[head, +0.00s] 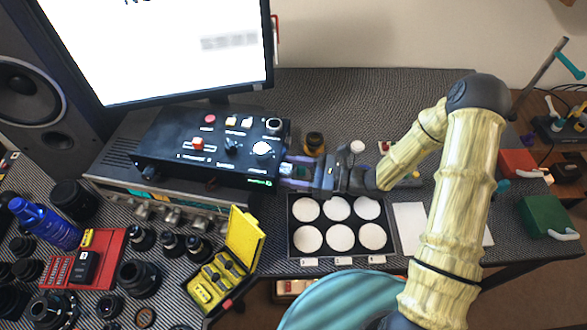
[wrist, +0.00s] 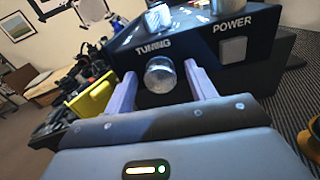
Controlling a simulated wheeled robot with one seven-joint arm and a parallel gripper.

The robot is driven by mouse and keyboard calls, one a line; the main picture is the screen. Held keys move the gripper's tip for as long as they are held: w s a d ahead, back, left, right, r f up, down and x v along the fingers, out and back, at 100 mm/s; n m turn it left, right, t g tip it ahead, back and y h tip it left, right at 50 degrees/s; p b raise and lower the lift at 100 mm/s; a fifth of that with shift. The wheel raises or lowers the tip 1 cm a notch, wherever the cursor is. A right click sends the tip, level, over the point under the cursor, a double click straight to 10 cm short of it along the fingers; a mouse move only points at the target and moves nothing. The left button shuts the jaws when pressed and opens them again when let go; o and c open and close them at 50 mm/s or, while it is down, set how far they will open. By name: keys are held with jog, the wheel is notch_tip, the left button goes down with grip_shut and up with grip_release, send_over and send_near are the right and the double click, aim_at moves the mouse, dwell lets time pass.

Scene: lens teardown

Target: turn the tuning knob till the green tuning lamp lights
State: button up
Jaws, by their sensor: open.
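The black control box (head: 160,135) stands on top of a grey unit below the monitor. In the wrist view the round metal tuning knob (wrist: 160,76) sticks out from the box's front under the word TUNING. My gripper (head: 291,172) is at the right end of the box. In the wrist view its two pale purple fingers (wrist: 160,82) are open, one on each side of the knob, with gaps visible. In the head view the fingers hide the knob. A small green mark (head: 262,182) shows on the box's lower front edge; I cannot tell whether it is the lamp.
A black tray (head: 292,225) with white round pads lies just in front of my gripper. A yellow open case (head: 243,240), a red tray (head: 112,245) and several lens parts crowd the left front. A white sheet (head: 410,222) lies to the right.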

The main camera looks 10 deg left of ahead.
jog(key=shift+a, duration=0.1)
jog(key=c, duration=1)
jog(key=n+b, duration=0.1)
jog(key=n, duration=0.2)
jog(key=shift+w, duration=0.15)
